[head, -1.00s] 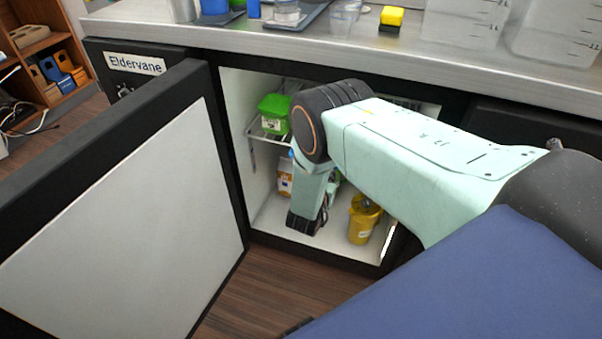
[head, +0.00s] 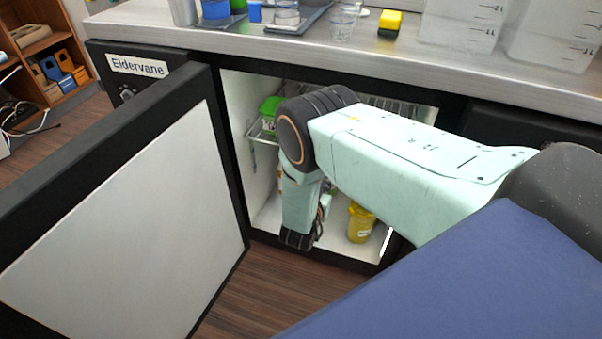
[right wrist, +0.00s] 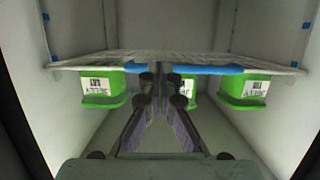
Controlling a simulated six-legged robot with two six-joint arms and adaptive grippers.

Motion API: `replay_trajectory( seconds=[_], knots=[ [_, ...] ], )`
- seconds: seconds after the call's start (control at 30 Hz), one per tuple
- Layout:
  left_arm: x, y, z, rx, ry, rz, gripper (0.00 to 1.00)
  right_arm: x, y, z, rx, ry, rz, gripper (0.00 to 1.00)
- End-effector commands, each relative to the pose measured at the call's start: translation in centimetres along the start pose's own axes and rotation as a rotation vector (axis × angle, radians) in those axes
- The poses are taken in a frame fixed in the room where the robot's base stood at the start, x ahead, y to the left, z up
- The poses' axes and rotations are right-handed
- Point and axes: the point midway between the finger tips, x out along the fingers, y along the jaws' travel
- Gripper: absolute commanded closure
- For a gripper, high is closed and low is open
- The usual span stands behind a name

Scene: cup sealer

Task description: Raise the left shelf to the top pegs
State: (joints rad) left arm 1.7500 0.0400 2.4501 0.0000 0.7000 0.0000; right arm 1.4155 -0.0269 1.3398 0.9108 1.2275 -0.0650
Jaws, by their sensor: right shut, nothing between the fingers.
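The left shelf is a white wire shelf (head: 262,136) inside the open cabinet, with a green box (head: 269,106) on it; my right arm hides much of it in the head view. The right wrist view appears upside down. There the wire shelf (right wrist: 100,61) crosses the picture, with a blue strip (right wrist: 208,69) on its front edge and green boxes (right wrist: 245,88) against it. My right gripper (right wrist: 160,72) is shut and empty, its fingertips at the middle of the shelf edge; I cannot tell whether they touch. My left gripper is out of view.
The cabinet door (head: 120,220) stands open at the left. A yellow tub (head: 361,222) stands on the cabinet floor. The counter (head: 330,45) above holds cups, a sponge (head: 390,23) and clear containers (head: 460,25). Blue marks (right wrist: 306,25) show on the cabinet side walls.

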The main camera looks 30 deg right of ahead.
Motion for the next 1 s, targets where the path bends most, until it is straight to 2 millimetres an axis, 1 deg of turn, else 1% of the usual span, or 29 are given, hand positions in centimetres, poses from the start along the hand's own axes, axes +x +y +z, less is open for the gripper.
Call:
replay_trajectory(
  seconds=[0.37, 1.0],
  knots=[
    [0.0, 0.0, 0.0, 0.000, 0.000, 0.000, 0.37, -0.3, 0.0, 0.2, -0.001, -0.001, 0.000, 1.00],
    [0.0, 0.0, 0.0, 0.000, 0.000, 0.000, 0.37, -4.6, 0.0, 3.4, -0.002, -0.001, 0.000, 1.00]
  ],
)
